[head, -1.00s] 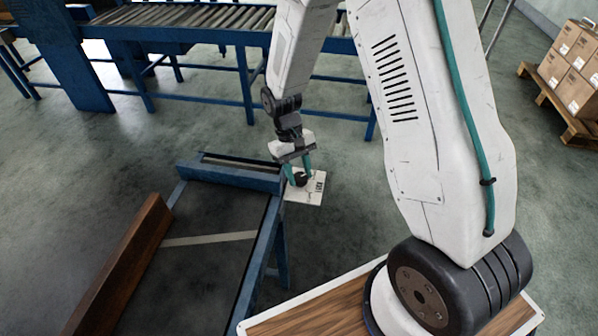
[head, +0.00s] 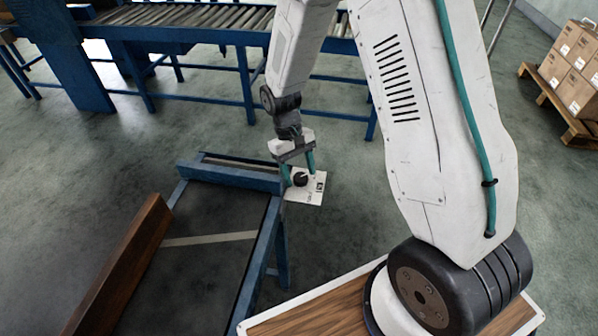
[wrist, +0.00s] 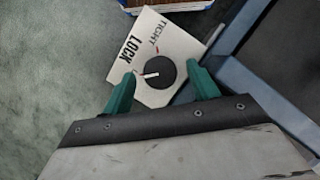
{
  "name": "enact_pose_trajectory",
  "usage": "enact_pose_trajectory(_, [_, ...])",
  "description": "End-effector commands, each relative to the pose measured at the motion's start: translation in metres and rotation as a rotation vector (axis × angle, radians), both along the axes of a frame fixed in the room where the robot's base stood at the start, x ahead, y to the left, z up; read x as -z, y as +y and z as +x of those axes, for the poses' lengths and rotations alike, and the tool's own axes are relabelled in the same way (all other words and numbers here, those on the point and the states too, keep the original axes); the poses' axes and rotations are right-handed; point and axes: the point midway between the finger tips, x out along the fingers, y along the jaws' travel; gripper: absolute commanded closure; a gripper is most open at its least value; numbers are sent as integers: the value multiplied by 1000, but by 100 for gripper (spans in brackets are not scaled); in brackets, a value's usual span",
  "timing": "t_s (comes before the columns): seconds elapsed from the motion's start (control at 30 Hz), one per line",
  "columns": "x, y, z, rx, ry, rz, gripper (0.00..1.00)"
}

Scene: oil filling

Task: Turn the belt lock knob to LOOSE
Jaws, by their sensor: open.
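The black belt lock knob (wrist: 160,73) sits on a white plate (wrist: 182,40) in the wrist view. Its white pointer line points left. The words TIGHT and LOCK show on the plate; no LOOSE label is readable. My gripper (wrist: 161,84) is open, with one green finger on each side of the knob and visible gaps between. In the head view the knob (head: 300,179) shows below my gripper (head: 299,168), on the plate (head: 305,197) beside the blue frame.
A blue-framed belt conveyor (head: 262,250) stands left of the plate, with a brown beam (head: 125,258) along it. A blue roller conveyor (head: 200,28) is behind. Boxes on a pallet (head: 575,130) stand far right. Open floor lies between.

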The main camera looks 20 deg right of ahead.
Motion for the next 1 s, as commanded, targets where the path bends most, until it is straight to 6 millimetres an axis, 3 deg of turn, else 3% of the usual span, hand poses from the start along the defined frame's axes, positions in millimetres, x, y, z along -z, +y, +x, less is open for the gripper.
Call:
enact_pose_trajectory(0.43, [-62, 4, 26, 0, -4, 1, 41])
enact_pose_trajectory(1.0, [-68, 4, 27, 2, 2, -1, 41])
